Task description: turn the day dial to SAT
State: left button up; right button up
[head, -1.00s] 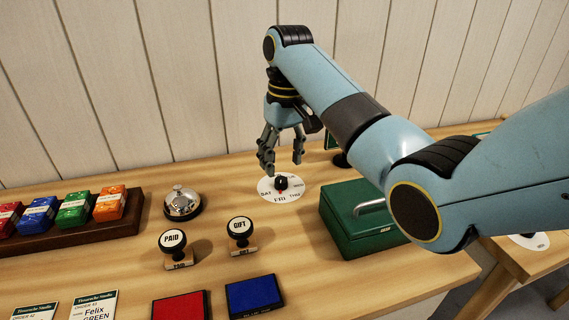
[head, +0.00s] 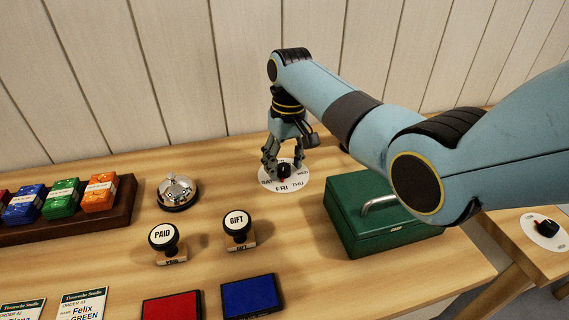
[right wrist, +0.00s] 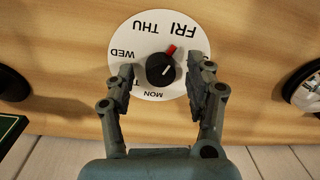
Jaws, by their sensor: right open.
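The day dial is a white disc (head: 298,185) with day names around its rim and a black knob (head: 285,171) at its centre. It lies on the wooden counter. In the right wrist view the knob (right wrist: 160,70) has a red pointer (right wrist: 170,50) toward FRI. THU and WED show to the left of FRI; SAT is readable in the head view, left of FRI. My right gripper (right wrist: 161,67) is open, pointing down, with one finger on each side of the knob and a gap at both sides. My left gripper is not in view.
A green cash box (head: 365,228) stands right of the dial, and a silver bell (head: 177,191) stands left. PAID (head: 164,240) and GIFT (head: 238,228) stamps and red (head: 172,308) and blue (head: 250,296) ink pads are in front. Another dial (head: 545,230) is far right.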

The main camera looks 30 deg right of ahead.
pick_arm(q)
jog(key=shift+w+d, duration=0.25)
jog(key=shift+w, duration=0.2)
pick_arm(e)
jog(key=shift+f, duration=0.25)
grip_shut()
jog(key=shift+r+m+p, duration=0.2)
jog(key=shift+m+p, duration=0.6)
jog(key=shift+p, duration=0.35)
jog(key=m+p, duration=0.2)
jog(key=shift+m, duration=0.3)
jog(key=m+p, duration=0.2)
jog(key=m, duration=0.1)
jog(key=shift+a, duration=0.1)
pick_arm(q)
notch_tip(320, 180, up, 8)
jog(key=p, duration=0.1)
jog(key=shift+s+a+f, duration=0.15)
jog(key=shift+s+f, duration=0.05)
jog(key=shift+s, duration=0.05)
pick_arm(e)
jog(key=shift+f+m, duration=0.15)
jog(key=shift+m, duration=1.15)
